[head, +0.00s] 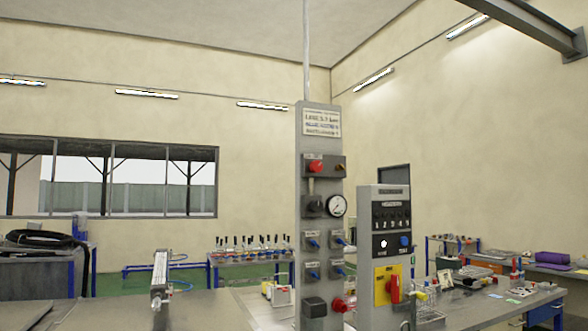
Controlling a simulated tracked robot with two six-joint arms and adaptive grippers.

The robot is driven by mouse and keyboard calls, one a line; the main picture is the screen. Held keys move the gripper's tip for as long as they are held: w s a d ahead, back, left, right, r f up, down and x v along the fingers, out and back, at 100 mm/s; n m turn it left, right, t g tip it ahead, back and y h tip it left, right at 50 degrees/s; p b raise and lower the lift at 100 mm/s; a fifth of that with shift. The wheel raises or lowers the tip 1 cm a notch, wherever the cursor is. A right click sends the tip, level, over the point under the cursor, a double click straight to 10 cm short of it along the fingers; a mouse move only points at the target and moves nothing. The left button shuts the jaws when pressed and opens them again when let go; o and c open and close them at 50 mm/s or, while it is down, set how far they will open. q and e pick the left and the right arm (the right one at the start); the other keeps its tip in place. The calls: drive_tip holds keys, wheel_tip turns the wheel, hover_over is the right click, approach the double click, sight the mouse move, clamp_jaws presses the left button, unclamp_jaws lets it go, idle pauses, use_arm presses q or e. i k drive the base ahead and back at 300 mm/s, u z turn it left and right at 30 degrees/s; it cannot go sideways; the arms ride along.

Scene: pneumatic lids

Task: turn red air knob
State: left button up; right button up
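Several red controls show in the head view, and I cannot tell for certain which is the air knob. A red round knob (317,166) sits near the top of the tall grey column (311,120). A red knob (341,304) sticks out low on the right side of that column. A red handle (394,289) stands upright on a yellow plate on the shorter grey control box (383,330). A round pressure gauge (337,206) is on the column, beside a black knob (314,206). Neither of my grippers shows.
Blue-handled valves (312,241) sit on the column below the gauge. A bench (215,309) with a metal profile (160,280) lies at left. A rack of several levers (250,247) stands behind. A cluttered table (480,309) is at right.

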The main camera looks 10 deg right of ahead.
sight(315, 167)
drive_tip(key=u, duration=0.3)
drive_tip(key=i, duration=0.9)
drive_tip(key=z, duration=0.5)
